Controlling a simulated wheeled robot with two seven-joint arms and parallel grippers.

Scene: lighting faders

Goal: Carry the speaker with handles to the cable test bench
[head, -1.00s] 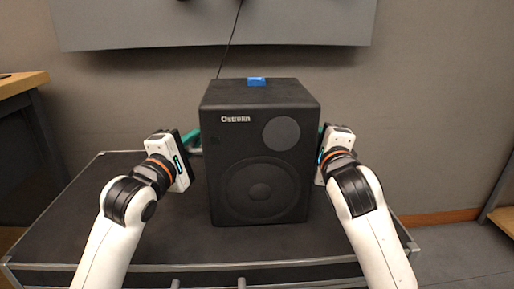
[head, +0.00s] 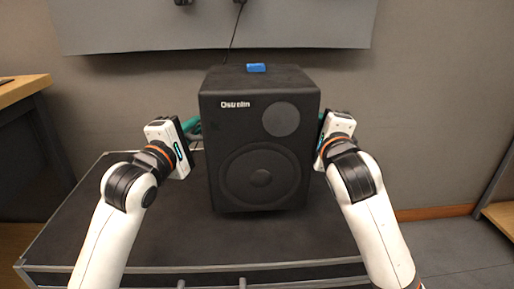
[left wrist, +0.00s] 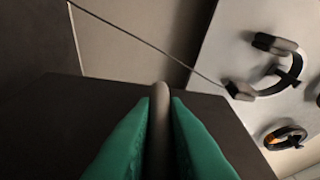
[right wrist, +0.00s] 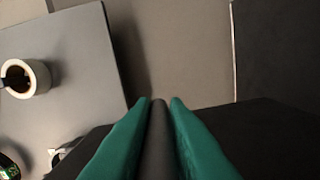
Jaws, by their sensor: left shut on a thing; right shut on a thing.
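The speaker (head: 230,135) is a black box with a large woofer, a smaller round driver and a blue piece (head: 256,68) on top. It is upright between my grippers, in the middle of the head view. My left gripper (head: 194,130) is at its left side, and its green fingers in the left wrist view (left wrist: 160,125) are shut on a grey handle bar (left wrist: 160,92). My right gripper (head: 322,128) is at its right side, its green fingers likewise shut on a bar (right wrist: 157,125). The cable test bench cannot be told for certain.
A dark-topped case with metal edges (head: 120,222) lies under the speaker. A wooden-topped table (head: 22,90) stands at the left, and a wooden shelf edge (head: 498,216) at the right. A grey board (head: 130,28) hangs on the back wall, with a cable.

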